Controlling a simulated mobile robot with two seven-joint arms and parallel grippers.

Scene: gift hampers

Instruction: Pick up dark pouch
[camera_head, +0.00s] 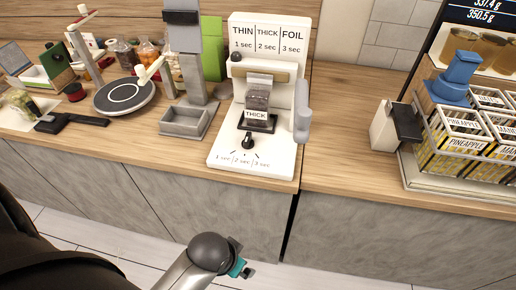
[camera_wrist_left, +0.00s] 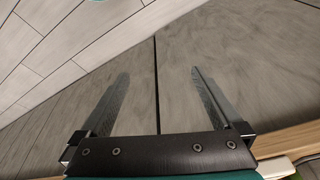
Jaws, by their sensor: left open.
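A small dark pouch (camera_head: 258,95) stands upright in the white sealing machine (camera_head: 222,150) in the middle of the counter. A label reading THICK is at its lower edge. My left gripper (camera_head: 242,269) is low in front of the counter, below and apart from the pouch; only its teal and dark end shows in the head view. In the left wrist view my left gripper (camera_wrist_left: 159,74) is open, with nothing between its fingers. It faces grey cabinet fronts, and the pouch is not in that view. My right gripper is not in view.
Left of the sealer stand a grey post with a tray (camera_head: 184,122), a round dark plate (camera_head: 124,96) and several jars. At right, a wire crate (camera_head: 412,174) holds pineapple and mango boxes beside a blue tool (camera_head: 457,78). Bare counter (camera_head: 340,135) lies between sealer and crate.

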